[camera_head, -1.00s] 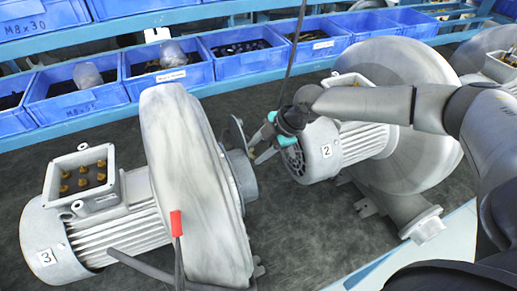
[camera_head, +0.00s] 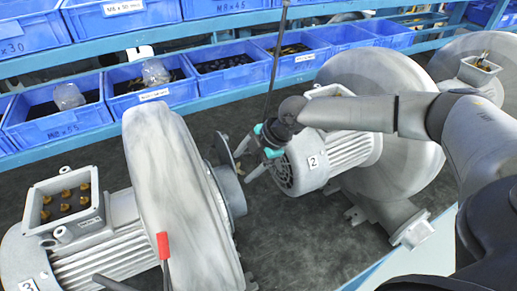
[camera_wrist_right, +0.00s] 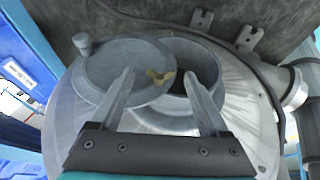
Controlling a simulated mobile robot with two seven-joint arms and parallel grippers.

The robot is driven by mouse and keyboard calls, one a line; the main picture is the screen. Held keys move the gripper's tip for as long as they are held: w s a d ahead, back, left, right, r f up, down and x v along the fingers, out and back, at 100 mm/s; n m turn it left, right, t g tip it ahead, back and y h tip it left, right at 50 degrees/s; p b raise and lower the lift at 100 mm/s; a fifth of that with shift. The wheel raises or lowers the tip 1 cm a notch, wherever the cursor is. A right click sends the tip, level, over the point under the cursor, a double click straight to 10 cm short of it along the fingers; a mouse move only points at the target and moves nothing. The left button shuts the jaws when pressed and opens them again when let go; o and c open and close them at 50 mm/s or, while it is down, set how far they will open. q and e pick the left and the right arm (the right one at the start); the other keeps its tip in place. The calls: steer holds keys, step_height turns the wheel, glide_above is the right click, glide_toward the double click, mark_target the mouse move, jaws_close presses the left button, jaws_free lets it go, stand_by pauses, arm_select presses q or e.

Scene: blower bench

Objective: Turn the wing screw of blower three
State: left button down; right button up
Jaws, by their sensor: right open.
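Blower three (camera_head: 178,200), grey with a "3" label (camera_head: 27,285), stands at the left in the head view. A round grey cover disc (camera_head: 225,155) sits at its outlet (camera_head: 232,190). In the right wrist view the disc (camera_wrist_right: 115,75) partly overlaps the dark round outlet opening (camera_wrist_right: 205,62). The brass wing screw (camera_wrist_right: 160,77) shows at the disc's right edge. My right gripper (camera_head: 243,164) is beside the outlet. In the wrist view its open fingers (camera_wrist_right: 158,72) appear on either side of the wing screw, with no contact visible. My left gripper is not in view.
Blower two (camera_head: 385,120) stands close behind my right gripper, and another blower (camera_head: 480,75) is at the far right. Blue bins (camera_head: 60,120) line the back. A red-tipped tool or cable (camera_head: 163,245) hangs in front of blower three. Dark bench top (camera_head: 290,235) is bare between the blowers.

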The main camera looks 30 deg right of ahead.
steer(key=b+v, duration=0.1)
steer(key=v, duration=1.3)
steer(key=shift+s+r+b, duration=0.2)
steer(key=shift+r+b, duration=0.05)
steer(key=shift+b, duration=0.05)
steer(key=shift+d, duration=0.15)
